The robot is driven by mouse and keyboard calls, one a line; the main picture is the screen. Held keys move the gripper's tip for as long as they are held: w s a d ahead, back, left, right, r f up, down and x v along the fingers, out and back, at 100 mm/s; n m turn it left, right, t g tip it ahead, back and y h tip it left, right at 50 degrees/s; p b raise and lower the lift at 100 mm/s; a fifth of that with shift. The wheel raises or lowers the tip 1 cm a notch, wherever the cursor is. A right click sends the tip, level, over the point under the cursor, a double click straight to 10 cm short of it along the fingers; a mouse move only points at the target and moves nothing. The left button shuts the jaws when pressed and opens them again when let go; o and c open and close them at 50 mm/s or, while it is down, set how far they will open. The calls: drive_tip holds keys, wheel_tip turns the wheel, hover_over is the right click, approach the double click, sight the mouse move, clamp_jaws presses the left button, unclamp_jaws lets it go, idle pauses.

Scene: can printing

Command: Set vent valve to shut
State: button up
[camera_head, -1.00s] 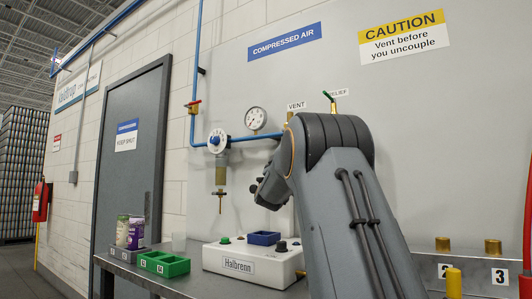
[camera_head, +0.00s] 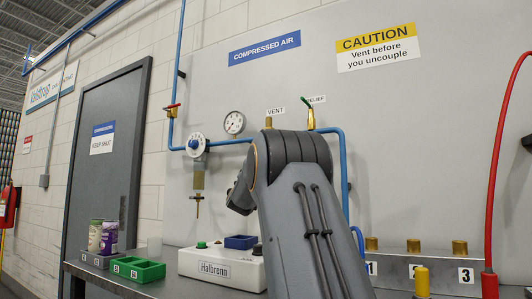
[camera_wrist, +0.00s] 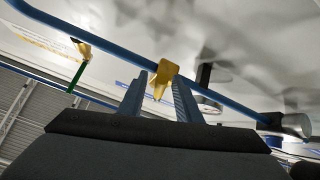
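The vent valve is a brass fitting (camera_head: 268,122) on the blue air pipe beside the VENT label (camera_head: 276,111); its lower part is hidden behind my arm in the head view. In the wrist view, a brass valve (camera_wrist: 164,72), which looks like the vent valve, shows at the blue pipe between and beyond my fingertips. My gripper (camera_wrist: 160,82) is open, with a finger on either side of that brass piece. I cannot tell whether they touch it. In the head view my gripper is hidden by my arm.
The relief valve with green handle (camera_head: 310,115) sits right of the vent; its green lever (camera_wrist: 76,75) shows in the wrist view. A gauge (camera_head: 234,122), regulator (camera_head: 196,145) and red-handled valve (camera_head: 173,108) are left. The Halbrenn box (camera_head: 215,269) and green tray (camera_head: 138,268) stand below.

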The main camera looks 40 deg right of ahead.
drive_tip(key=shift+a, duration=0.1)
drive_tip(key=v, duration=0.7)
drive_tip(key=shift+f, duration=0.3)
drive_tip(key=shift+s+a, duration=0.15)
drive_tip(key=shift+c, duration=0.3)
